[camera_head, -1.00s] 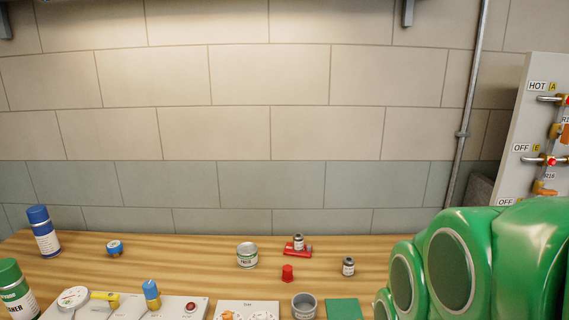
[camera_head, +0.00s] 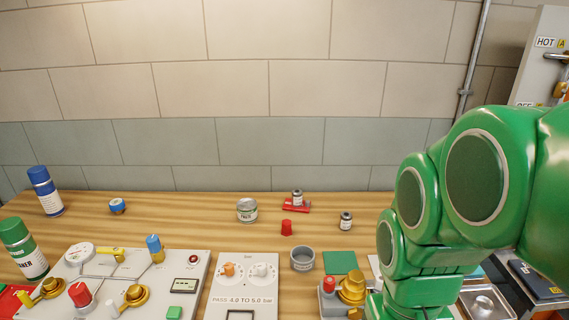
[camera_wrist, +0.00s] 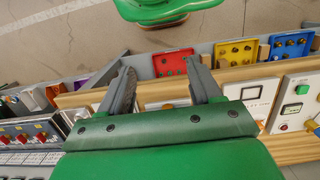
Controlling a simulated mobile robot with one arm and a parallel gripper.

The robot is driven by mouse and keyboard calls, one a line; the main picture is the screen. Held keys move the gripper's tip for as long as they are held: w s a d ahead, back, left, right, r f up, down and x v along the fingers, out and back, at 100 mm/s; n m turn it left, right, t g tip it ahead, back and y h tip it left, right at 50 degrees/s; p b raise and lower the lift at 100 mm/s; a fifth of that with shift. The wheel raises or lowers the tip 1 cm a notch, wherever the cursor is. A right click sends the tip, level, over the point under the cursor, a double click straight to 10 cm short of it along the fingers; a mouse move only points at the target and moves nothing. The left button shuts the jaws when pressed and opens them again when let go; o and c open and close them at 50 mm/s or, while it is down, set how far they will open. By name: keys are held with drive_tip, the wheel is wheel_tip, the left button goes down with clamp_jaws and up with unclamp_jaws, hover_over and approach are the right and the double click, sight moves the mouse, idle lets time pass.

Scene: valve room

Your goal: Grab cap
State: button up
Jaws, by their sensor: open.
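A small red cap-like piece (camera_head: 287,228) stands on the wooden bench (camera_head: 160,222) in the head view, between a white-labelled tin and a small dark-lidded bottle. It does not show in the wrist view. My gripper (camera_wrist: 160,70) is open and empty in the wrist view, its two grey fingers apart above the front of the bench. In the head view my green arm fills the right side; the fingers are not visible there, and the red piece is well to the left of the arm.
A grey open tin (camera_head: 302,259) and a green square mat (camera_head: 340,262) lie in front of the red piece. The white-labelled tin (camera_head: 247,210) and the bottle (camera_head: 346,221) flank it. A red tray (camera_head: 296,205) holds another bottle behind. Valve panels (camera_head: 135,280) fill the front left.

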drive_tip(key=w+a+r+m+y, duration=0.2)
drive_tip(key=w+a, duration=0.2)
drive_tip(key=w, duration=0.3)
drive_tip(key=w+a+r+m+y, duration=0.2)
drive_tip(key=w+a, duration=0.2)
drive_tip(key=w, duration=0.3)
drive_tip(key=m+t+y, duration=0.2)
drive_tip(key=m+y, duration=0.7)
drive_tip(key=m, duration=0.5)
hover_over(286, 224)
drive_tip(key=d, duration=0.5)
wheel_tip(286, 224, down, 3)
drive_tip(key=shift+y, duration=0.3)
drive_tip(key=f, duration=2.1)
drive_tip(key=shift+w+d, duration=0.1)
drive_tip(key=shift+w, duration=0.2)
drive_tip(key=shift+f, duration=0.2)
drive_tip(key=shift+x, duration=1.4)
drive_tip(key=shift+r+x, duration=0.2)
drive_tip(key=shift+x, duration=1.05)
drive_tip(key=shift+r+x, duration=0.15)
drive_tip(key=shift+x, duration=1.15)
drive_tip(key=shift+w, duration=0.2)
